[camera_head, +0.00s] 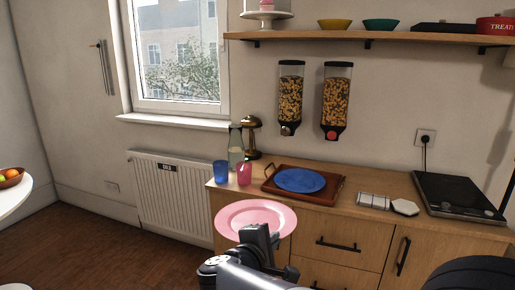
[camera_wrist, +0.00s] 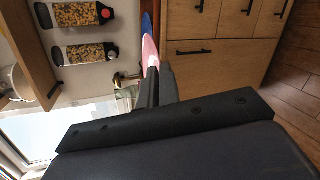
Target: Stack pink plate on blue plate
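The pink plate (camera_head: 256,214) is in my gripper (camera_head: 262,237), held roughly level in front of the counter's front edge in the head view. In the wrist view the pink plate (camera_wrist: 150,50) shows edge-on, with its rim between the fingers of my gripper (camera_wrist: 155,72). The fingers are shut on it. The blue plate (camera_head: 300,180) lies on a brown tray (camera_head: 330,199) on the wooden counter, behind and to the right of the pink plate. In the wrist view the blue plate (camera_wrist: 147,22) shows beyond the pink one.
A blue cup (camera_head: 221,173), a pink cup (camera_head: 244,174) and a glass bottle (camera_head: 236,147) stand left of the tray. A white hexagonal piece (camera_head: 405,207) and a hob (camera_head: 460,194) are to the right. Cereal dispensers (camera_head: 336,100) hang above the counter, under a shelf (camera_head: 370,39).

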